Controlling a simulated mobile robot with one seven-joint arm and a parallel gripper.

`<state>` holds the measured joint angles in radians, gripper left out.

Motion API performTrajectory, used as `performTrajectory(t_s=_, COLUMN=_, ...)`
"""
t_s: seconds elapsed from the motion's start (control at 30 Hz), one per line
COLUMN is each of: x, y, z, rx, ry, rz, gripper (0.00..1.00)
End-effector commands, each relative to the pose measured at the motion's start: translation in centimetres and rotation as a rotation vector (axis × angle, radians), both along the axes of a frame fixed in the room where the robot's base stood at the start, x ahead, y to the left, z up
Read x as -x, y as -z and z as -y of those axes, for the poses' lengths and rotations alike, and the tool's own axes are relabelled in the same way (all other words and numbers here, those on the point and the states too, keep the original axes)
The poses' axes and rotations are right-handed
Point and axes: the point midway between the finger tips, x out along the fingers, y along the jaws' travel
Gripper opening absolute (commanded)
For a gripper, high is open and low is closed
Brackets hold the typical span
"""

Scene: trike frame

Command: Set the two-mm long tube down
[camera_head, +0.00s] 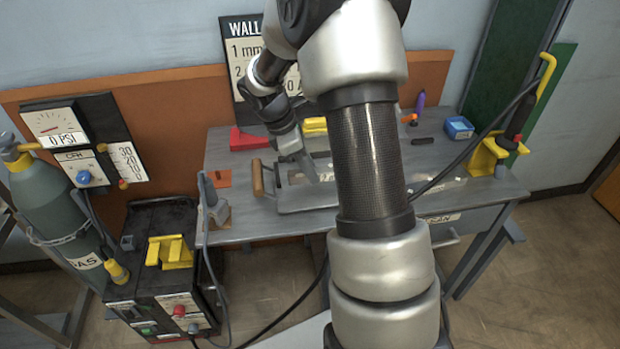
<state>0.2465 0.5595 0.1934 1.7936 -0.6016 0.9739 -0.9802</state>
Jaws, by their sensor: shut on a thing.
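My gripper (302,162) is in the head view, pointing down over the left part of a grey tray (290,206) on the workbench. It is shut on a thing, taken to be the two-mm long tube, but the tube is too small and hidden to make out. My own forearm covers the middle of the bench and part of the tray. I cannot tell whether the held thing touches the tray.
The tray has a wooden handle (258,178) at its left. A red block (248,139), a blue box (459,128) and a yellow stand (487,157) are on the workbench (232,228). A gas cylinder (55,210) and a black machine (160,260) stand left.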

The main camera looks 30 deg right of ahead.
Motion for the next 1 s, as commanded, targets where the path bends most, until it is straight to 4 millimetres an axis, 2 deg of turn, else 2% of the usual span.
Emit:
performTrajectory(t_s=0.03, x=0.0, y=1.3, z=0.0, rx=-0.001, ry=0.0, rz=-0.002, gripper=0.0)
performTrajectory(t_s=0.13, x=0.0, y=2.4, z=0.0, rx=0.001, ry=0.0, rz=-0.001, gripper=0.0)
performTrajectory(t_s=0.53, x=0.0, y=2.8, z=0.0, rx=0.0, ry=0.0, rz=0.0, gripper=0.0)
performTrajectory(t_s=0.57, x=0.0, y=2.8, z=0.0, rx=0.0, ry=0.0, rz=-0.001, gripper=0.28)
performTrajectory(t_s=0.63, x=0.0, y=2.8, z=0.0, rx=0.0, ry=0.0, rz=-0.001, gripper=0.4)
performTrajectory(t_s=1.0, x=0.0, y=2.3, z=0.0, rx=0.0, ry=0.001, rz=0.0, gripper=0.42)
